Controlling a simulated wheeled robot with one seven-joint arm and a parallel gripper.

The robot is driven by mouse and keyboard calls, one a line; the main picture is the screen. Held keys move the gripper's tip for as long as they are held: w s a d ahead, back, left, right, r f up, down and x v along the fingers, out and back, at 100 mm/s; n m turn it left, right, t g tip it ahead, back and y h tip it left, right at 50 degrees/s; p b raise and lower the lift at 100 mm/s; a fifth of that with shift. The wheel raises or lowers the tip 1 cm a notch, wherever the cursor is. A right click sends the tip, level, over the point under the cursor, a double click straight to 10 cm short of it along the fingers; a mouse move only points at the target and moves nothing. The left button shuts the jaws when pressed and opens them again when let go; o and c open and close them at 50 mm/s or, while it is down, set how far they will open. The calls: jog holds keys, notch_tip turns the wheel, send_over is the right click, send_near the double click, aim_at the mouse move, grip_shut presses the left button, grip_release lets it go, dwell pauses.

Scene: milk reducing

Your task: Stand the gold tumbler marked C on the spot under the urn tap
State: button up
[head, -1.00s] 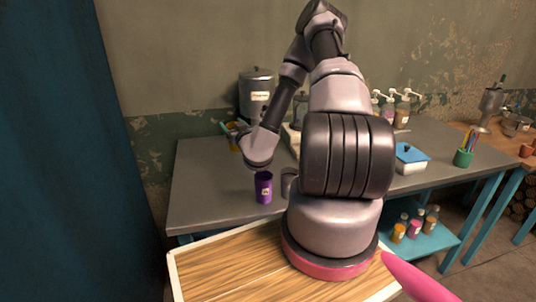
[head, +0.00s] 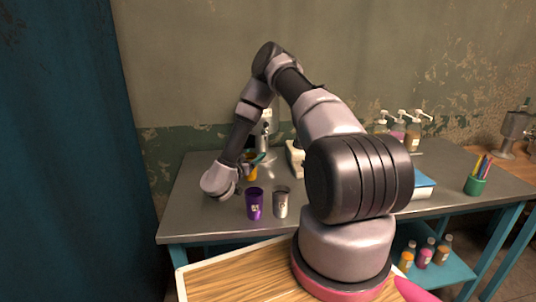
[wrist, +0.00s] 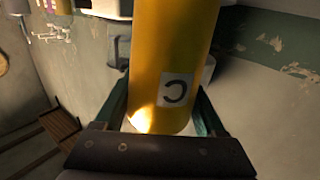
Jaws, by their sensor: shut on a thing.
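My gripper (wrist: 163,112) is shut on the gold tumbler (wrist: 176,60), with a green finger on each side of it. The tumbler's white label reads C, turned round in the wrist view. In the head view the gold tumbler (head: 250,172) shows partly behind my wrist, at the left part of the grey table. The grey urn (head: 266,128) stands just behind it at the back, mostly covered by my arm. The urn tap and the spot under it cannot be made out. Whether the tumbler's base touches anything is hidden.
A purple tumbler (head: 255,205) and a silver tumbler (head: 281,203) stand upright in front of my gripper. Pump bottles (head: 398,130), a blue-lidded box (head: 424,185) and a green pencil cup (head: 475,185) are to the right. The table's front left is bare.

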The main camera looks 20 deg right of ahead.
jog(key=f+x, duration=0.1)
jog(key=x, duration=1.2)
jog(key=shift+w+f, duration=0.25)
jog(key=shift+d+f, duration=0.1)
jog(key=shift+s+f, duration=0.15)
jog(key=shift+f, duration=0.3)
jog(key=o, duration=1.3)
jog(key=shift+o, duration=0.2)
jog(key=shift+f, duration=0.1)
